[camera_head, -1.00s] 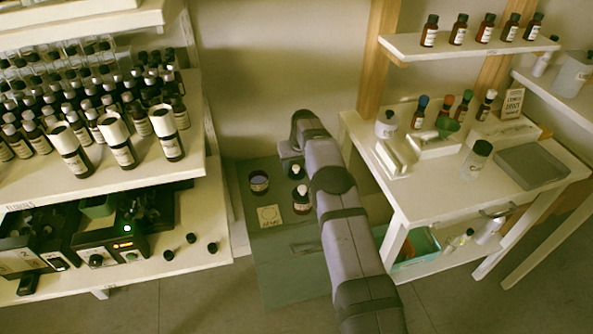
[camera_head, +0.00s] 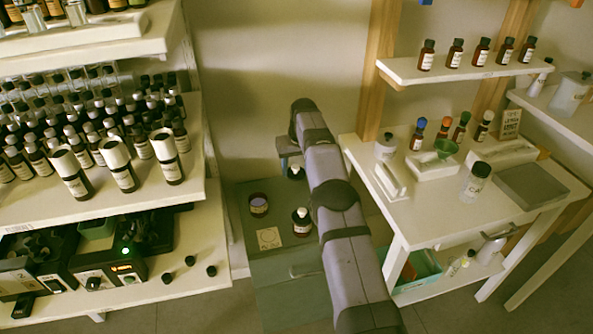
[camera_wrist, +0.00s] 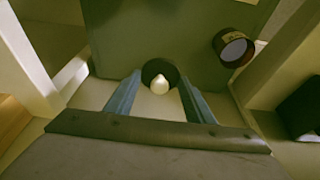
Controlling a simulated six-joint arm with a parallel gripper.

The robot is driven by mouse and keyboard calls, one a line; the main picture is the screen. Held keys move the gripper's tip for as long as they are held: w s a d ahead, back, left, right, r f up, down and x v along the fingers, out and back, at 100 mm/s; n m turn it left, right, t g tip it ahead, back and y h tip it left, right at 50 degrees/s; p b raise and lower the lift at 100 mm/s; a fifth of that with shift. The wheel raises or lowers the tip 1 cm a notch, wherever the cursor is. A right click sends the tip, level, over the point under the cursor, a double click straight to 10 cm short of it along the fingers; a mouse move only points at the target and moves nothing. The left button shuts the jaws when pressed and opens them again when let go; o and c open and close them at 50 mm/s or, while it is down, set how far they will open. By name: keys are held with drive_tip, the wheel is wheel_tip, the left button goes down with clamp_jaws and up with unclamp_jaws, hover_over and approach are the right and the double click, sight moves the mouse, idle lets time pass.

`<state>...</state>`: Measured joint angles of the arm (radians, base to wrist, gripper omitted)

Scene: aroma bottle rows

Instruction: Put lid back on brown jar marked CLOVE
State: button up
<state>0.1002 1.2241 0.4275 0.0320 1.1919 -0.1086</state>
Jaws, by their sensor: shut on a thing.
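My gripper (camera_wrist: 160,80) is shut on a dark round piece with a pale tip (camera_wrist: 159,82). The piece also shows below my wrist in the head view (camera_head: 296,172). Whether it is a lid alone or has a bottle under it, I cannot tell. A brown jar (camera_head: 258,204) stands on the green cabinet top, left of my gripper. In the wrist view the jar (camera_wrist: 232,48) is at the upper right, apart from my fingers, with a pale round top inside a dark rim. Its label is too small to read. My arm hides part of the cabinet.
A brown bottle with a pale tip (camera_head: 301,222) stands near the jar. A pale card with a circle (camera_head: 268,239) lies in front. Shelves of bottles (camera_head: 60,205) stand left. A white side table (camera_head: 430,220) stands close on the right.

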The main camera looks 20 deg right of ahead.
drive_tip(key=shift+w+a+r+p, duration=0.15)
drive_tip(key=shift+a+r+p, duration=0.45)
drive_tip(key=shift+a+r, duration=0.25)
drive_tip(key=shift+w+a+r+p, duration=0.1)
drive_tip(key=shift+a+r+p, duration=0.5)
drive_tip(key=shift+r, duration=0.3)
drive_tip(key=s+a+r+n+p, duration=0.2)
drive_tip(key=s+a+r+p, duration=0.2)
drive_tip(key=a+r+p, duration=0.4)
wheel_tip(320, 180, down, 8)
drive_tip(key=a+n+y+p, duration=0.1)
drive_tip(key=a, duration=0.1)
drive_tip(key=shift+s+a+f, duration=0.15)
drive_tip(key=shift+s+f, duration=0.05)
drive_tip(key=shift+f, duration=0.05)
drive_tip(key=shift+f+b, duration=2)
drive_tip(key=shift+f, duration=1.15)
drive_tip(key=shift+f+b, duration=0.15)
drive_tip(key=shift+b, duration=0.15)
